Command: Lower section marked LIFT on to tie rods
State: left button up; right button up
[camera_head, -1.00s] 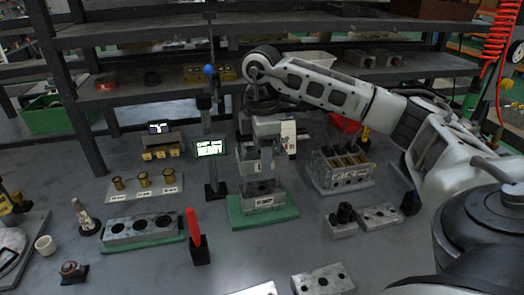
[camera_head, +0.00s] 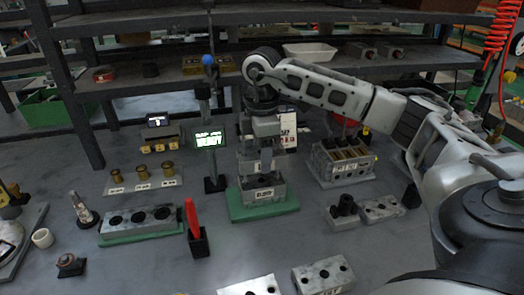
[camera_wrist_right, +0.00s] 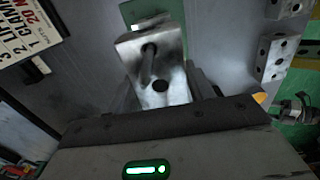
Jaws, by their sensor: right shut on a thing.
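My right gripper (camera_head: 262,166) points down over the green mat and is shut on a grey metal block (camera_wrist_right: 170,50). In the right wrist view the block shows two holes, and a rod stands in or through one of them. In the head view the fingers largely hide the held block, so I cannot tell if it touches the labelled grey block (camera_head: 264,194) below. That lower block sits on the green mat (camera_head: 265,213). No LIFT marking is readable on the held block. My left gripper is out of view.
A three-hole block (camera_head: 139,222) lies at the left, near a red-handled thing (camera_head: 192,217) in a black stand. A lit screen (camera_head: 209,140) stands left of my gripper. A block with brass-coloured parts (camera_head: 343,162) is at the right. More blocks (camera_head: 323,275) lie in front.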

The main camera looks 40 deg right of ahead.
jog(key=shift+f, duration=0.35)
jog(key=o, duration=1.2)
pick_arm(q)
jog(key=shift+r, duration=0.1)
pick_arm(e)
jog(key=shift+o, duration=1)
pick_arm(q)
jog(key=p, duration=0.1)
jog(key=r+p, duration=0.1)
jog(key=p, duration=0.1)
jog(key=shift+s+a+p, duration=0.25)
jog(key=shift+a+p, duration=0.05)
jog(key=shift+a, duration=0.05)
pick_arm(e)
notch_tip(320, 180, up, 16)
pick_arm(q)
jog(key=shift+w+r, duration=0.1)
